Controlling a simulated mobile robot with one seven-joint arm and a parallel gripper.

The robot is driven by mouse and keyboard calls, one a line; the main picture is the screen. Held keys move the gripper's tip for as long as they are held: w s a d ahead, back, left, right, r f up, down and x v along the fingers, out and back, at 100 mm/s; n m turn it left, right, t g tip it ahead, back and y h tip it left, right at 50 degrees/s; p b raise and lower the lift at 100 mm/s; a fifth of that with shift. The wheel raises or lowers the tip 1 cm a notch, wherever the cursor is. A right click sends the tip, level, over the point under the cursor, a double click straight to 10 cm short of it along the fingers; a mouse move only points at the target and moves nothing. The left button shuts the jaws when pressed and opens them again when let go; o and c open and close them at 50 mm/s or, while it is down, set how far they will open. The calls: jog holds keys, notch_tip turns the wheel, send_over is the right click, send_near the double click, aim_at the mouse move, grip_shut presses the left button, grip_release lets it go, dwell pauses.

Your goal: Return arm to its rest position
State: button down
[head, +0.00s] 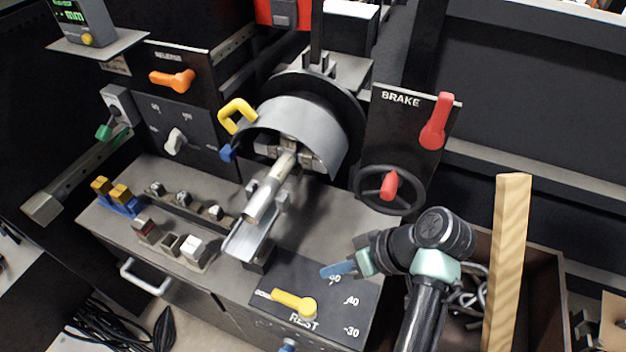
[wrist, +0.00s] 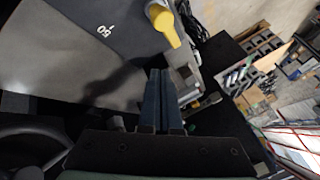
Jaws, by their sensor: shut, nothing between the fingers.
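My gripper (head: 338,269) shows in the head view with its blue fingers pointing left, above the right part of the dark dial plate (head: 335,310) marked REST. In the wrist view my gripper's two dark blue fingers (wrist: 161,75) lie side by side, shut, with nothing between them. My arm comes up from the bottom right of the head view and bends at the elbow. A yellow lever (head: 294,303) sits on the dial plate, left of and below the fingers; its rounded end also shows in the wrist view (wrist: 163,22). The fingers are apart from it.
A BRAKE panel (head: 390,125) with a red lever (head: 436,122) and a black handwheel (head: 372,199) stands behind my gripper. A wooden post (head: 507,260) rises right of my arm by an open bin (head: 545,285). A chuck holds a metal bar (head: 262,200) to the left.

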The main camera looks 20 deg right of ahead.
jog(key=w+r+t+h+p, duration=0.2)
jog(key=w+r+t+h, duration=0.3)
jog(key=w+r, duration=0.8)
notch_tip(320, 180, up, 20)
jog(key=w+a+r+m+t+h+p, duration=0.1)
jog(key=w+a+m+t+p, duration=0.15)
jog(key=t, duration=0.35)
jog(key=s+a+r+t, duration=0.3)
jog(key=s+r+t, duration=0.1)
jog(key=r, duration=0.6)
jog(key=s+a+r+t+p, duration=0.1)
jog(key=s+a+r+t, duration=0.2)
jog(key=s+r, duration=0.4)
jog(key=s+a+r+t+p, duration=0.1)
jog(key=s+a+r+t, duration=0.2)
jog(key=r, duration=1.1)
jog(key=s+t, duration=0.2)
jog(key=s, duration=0.1)
jog(key=shift+s+a+r+t, duration=0.15)
jog(key=shift+a+r+t, duration=0.1)
jog(key=shift+r+t, duration=0.1)
